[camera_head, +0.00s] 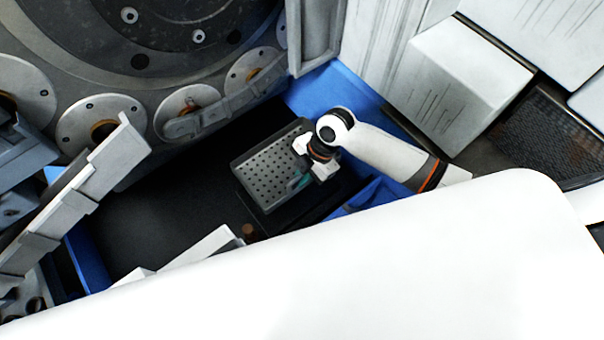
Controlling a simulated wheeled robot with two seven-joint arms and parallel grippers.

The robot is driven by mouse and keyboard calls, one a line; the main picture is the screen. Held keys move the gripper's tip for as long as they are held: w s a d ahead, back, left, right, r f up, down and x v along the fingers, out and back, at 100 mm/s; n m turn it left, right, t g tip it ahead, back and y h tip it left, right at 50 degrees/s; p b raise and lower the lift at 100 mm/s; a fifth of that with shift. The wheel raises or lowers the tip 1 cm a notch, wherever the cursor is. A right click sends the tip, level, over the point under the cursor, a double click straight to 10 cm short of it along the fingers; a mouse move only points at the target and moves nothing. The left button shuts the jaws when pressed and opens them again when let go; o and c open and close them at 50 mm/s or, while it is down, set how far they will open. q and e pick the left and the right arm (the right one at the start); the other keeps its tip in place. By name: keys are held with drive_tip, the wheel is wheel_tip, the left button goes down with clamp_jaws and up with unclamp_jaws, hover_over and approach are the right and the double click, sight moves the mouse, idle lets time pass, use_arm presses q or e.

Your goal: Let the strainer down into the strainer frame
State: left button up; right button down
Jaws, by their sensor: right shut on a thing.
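The strainer (267,176) is a dark grey tray with a grid of round holes in its floor. It lies in the dark recess near the middle of the head view. My right gripper (303,181) is at its right edge, shut on the strainer, with a teal bit showing by the fingers. The fingertips are partly hidden by my wrist. The strainer frame cannot be told apart from the dark surroundings below the strainer, so I cannot tell whether the strainer touches it. My left gripper is not in view.
Blue walls (340,88) edge the recess. The grinder's large round plate with flanged discs (103,125) stands at the upper left. A grey slanted bar (85,200) is at the left. A white cover (400,270) fills the front. The dark floor left of the strainer is clear.

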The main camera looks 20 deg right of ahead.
drive_tip(key=shift+w+f+b, duration=0.1)
drive_tip(key=shift+f+b, duration=0.2)
drive_tip(key=shift+f, duration=0.05)
idle(0.3)
drive_tip(key=shift+f+b, duration=0.5)
drive_tip(key=shift+f, duration=0.2)
drive_tip(key=shift+f, duration=0.5)
idle(0.6)
drive_tip(key=shift+w+f+b, duration=0.1)
drive_tip(key=shift+f+b, duration=0.15)
drive_tip(key=shift+b, duration=0.2)
drive_tip(key=shift+f, duration=0.25)
idle(0.4)
drive_tip(key=shift+f+b, duration=0.65)
drive_tip(key=shift+f, duration=0.1)
drive_tip(key=shift+f, duration=0.2)
drive_tip(key=shift+a+f+b, duration=0.1)
drive_tip(key=shift+f+b, duration=1)
drive_tip(key=shift+f, duration=0.15)
